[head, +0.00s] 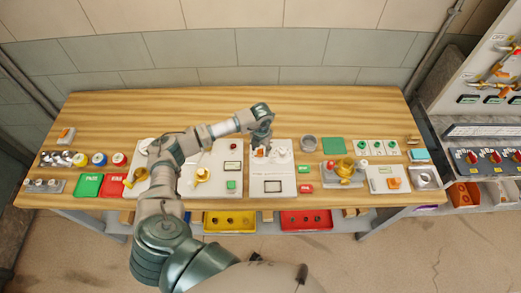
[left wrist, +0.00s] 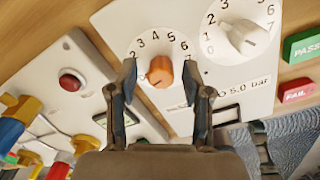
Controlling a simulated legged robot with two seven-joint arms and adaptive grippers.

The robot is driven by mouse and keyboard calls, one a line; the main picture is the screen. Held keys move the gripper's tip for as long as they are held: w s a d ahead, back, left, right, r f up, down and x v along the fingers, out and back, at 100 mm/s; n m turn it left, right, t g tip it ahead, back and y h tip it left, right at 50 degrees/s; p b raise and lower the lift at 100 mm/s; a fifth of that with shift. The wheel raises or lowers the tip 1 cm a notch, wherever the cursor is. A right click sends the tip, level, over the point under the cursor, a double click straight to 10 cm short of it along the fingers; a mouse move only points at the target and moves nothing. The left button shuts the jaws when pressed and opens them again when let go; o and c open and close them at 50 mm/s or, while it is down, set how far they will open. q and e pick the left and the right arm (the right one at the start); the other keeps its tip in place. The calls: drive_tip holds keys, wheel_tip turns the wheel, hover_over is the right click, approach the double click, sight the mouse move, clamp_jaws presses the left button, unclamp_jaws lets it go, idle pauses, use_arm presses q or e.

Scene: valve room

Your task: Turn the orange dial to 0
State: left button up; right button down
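The orange dial (left wrist: 160,72) stands on a white panel (left wrist: 185,103) with numbers in an arc around it; 2 to 7 can be read. Where the dial points is not clear. My left gripper (left wrist: 160,82) is open, with one finger on each side of the dial. A gap shows between each finger and the dial; I cannot tell whether either touches it. In the head view my left gripper (head: 262,139) is over the top of the panel, and only a bit of the orange dial (head: 260,153) shows below it. My right gripper is not in view.
A white dial (left wrist: 245,37) with its own number ring sits right of the orange one. Green PASS (left wrist: 303,45) and red FAIL (left wrist: 298,91) blocks lie further right. A panel with a red button (left wrist: 72,80) is at the left. The table's back strip (head: 330,100) is clear.

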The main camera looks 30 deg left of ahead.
sight(261, 150)
use_arm(q)
drive_tip(key=shift+s+f, duration=0.1)
drive_tip(key=shift+f, duration=0.05)
wheel_tip(261, 150, up, 12)
idle(0.6)
drive_tip(key=shift+f, duration=0.15)
